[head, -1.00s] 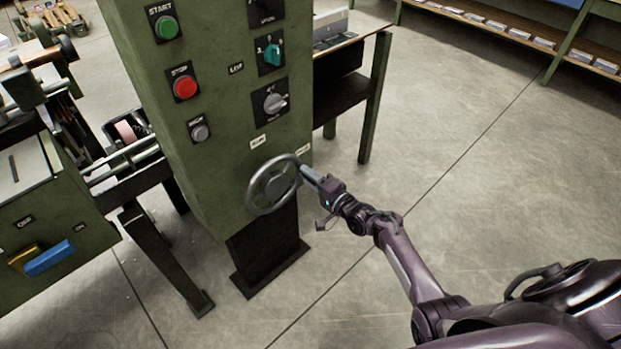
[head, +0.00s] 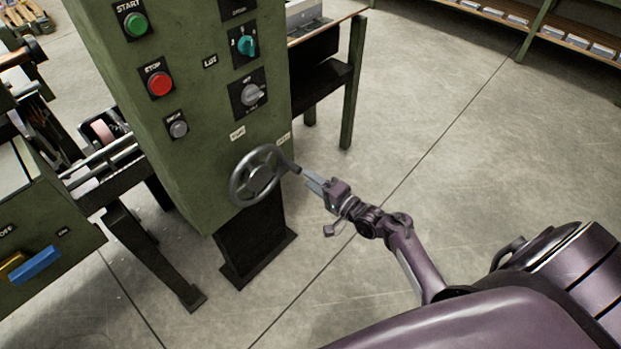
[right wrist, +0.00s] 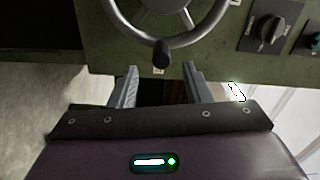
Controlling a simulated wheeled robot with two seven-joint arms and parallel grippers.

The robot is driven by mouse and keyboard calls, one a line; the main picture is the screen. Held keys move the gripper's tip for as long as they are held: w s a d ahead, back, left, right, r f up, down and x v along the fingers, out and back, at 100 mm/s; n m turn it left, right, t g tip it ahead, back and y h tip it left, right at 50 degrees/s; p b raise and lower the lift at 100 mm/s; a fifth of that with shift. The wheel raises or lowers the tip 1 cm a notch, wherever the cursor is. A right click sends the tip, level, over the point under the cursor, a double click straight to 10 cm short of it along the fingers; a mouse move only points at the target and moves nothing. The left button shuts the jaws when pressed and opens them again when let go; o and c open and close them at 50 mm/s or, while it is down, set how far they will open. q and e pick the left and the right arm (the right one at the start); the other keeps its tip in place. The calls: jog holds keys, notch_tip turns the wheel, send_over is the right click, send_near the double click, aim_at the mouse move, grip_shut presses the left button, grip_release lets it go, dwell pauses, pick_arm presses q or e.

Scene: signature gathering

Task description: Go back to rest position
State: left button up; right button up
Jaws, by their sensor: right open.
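My right gripper (head: 312,181) is open and empty, just right of a grey handwheel (head: 257,176) on the green control cabinet (head: 205,140). In the right wrist view, its two fingers (right wrist: 160,88) are apart, and the wheel's dark handle knob (right wrist: 162,55) lies beyond and between their tips, with a gap to it. The knob also shows in the head view (head: 290,166), close to the fingertips. My left gripper is not in view.
The cabinet carries a green start button (head: 136,24), a red stop button (head: 160,83) and rotary switches. A machine with a blue handle (head: 36,265) stands at the left. A green bench leg (head: 353,85) stands behind. The floor (head: 460,150) at the right is clear.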

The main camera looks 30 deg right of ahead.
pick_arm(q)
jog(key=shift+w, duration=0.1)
pick_arm(e)
jog(key=shift+f, duration=0.1)
jog(key=s+a+f+n+g+h+p, duration=0.2)
jog(key=s+a+f+n+g, duration=0.15)
jog(key=s+f, duration=0.65)
jog(key=s+a+f+n+g+h+p, duration=0.1)
jog(key=s+a+f+n+g+p, duration=0.15)
jog(key=s+f+g, duration=0.65)
jog(key=s+f+n+g+h+p, duration=0.1)
jog(key=s+f+n, duration=0.3)
jog(key=s, duration=0.9)
jog(key=s+f+n+g+h+p, duration=0.1)
jog(key=s+f+n, duration=0.3)
jog(key=s+f, duration=0.4)
jog(key=s+g+h, duration=0.1)
jog(key=s, duration=0.4)
jog(key=shift+s+d+f+n, duration=0.25)
jog(key=shift+s+d+n, duration=0.05)
jog(key=shift+s+n, duration=0.1)
jog(key=shift+g, duration=0.25)
jog(key=shift+c, duration=0.6)
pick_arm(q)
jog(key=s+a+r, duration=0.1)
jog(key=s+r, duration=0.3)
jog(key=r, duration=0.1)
pick_arm(e)
jog(key=shift+w, duration=0.15)
jog(key=shift+c, duration=0.2)
